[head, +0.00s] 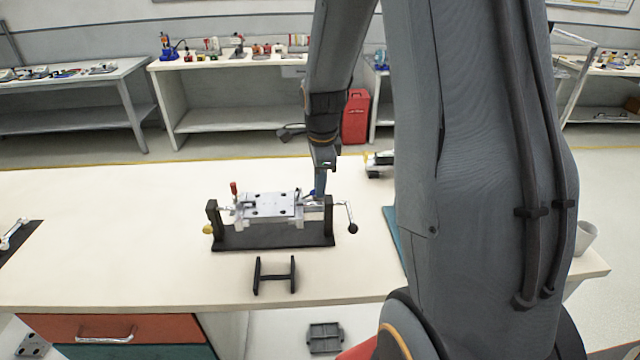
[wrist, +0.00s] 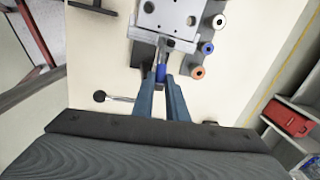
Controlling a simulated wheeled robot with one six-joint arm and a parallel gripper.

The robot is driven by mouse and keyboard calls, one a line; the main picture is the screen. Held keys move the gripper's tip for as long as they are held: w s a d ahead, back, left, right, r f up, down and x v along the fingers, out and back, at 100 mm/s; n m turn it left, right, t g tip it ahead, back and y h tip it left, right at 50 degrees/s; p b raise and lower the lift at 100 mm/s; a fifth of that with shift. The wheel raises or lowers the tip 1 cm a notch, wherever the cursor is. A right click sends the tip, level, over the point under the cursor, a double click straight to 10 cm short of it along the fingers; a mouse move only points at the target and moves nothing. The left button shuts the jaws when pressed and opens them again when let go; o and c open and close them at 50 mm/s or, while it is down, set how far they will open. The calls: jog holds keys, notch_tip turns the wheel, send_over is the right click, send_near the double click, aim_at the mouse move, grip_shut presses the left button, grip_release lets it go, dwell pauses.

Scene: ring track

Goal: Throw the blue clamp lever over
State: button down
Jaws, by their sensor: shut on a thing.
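The clamp fixture holds a light grey plate (head: 270,204) with dark holes between two black uprights on a dark base (head: 240,241). The plate also shows at the top of the wrist view (wrist: 168,12). The blue clamp lever (wrist: 161,72) is at the plate's near edge in the wrist view; in the head view only a little blue (head: 312,192) shows at the plate's right end. My gripper (wrist: 161,78) is shut on the blue lever, one finger on each side, and the fingers hide part of it. A red lever (head: 233,188) stands upright at the plate's left end.
A crank with a black ball knob (head: 352,228) sticks out right of the fixture, near my fingers in the wrist view (wrist: 99,96). A black stand (head: 274,275) lies in front. Several coloured-ended cylinders (wrist: 207,48) sit beside the fixture.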

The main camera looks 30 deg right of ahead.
aim_at(300, 188)
jog(key=shift+a, duration=0.1)
jog(key=h+b, duration=0.1)
jog(key=b, duration=0.1)
jog(key=a+g+h+b, duration=0.1)
jog(key=shift+w+a+r+b, duration=0.1)
jog(key=shift+w+r+b, duration=0.2)
jog(key=shift+w+b, duration=0.1)
jog(key=h+b, duration=0.1)
jog(key=b, duration=0.1)
jog(key=a+h+b, duration=0.1)
jog(key=b, duration=0.1)
jog(key=g+h+b, duration=0.1)
jog(key=shift+w+a+r+b, duration=0.25)
jog(key=shift+w+a+b, duration=0.1)
jog(key=shift+b, duration=0.05)
jog(key=a+h+b, duration=0.1)
jog(key=b, duration=0.1)
jog(key=g+h+b, duration=0.1)
jog(key=h+b, duration=0.1)
jog(key=shift+w+a+r+n, duration=0.15)
jog(key=shift+w+a+n, duration=0.15)
jog(key=shift+a+n, duration=0.1)
jog(key=shift+w+a+g+h+b, duration=0.2)
jog(key=shift+a+g+h+b, duration=0.3)
jog(key=shift+h+b, duration=0.65)
jog(key=c, duration=1.7)
grip_release()
jog(key=shift+r, duration=0.1)
jog(key=shift+c, duration=0.2)
jog(key=shift+a, duration=0.1)
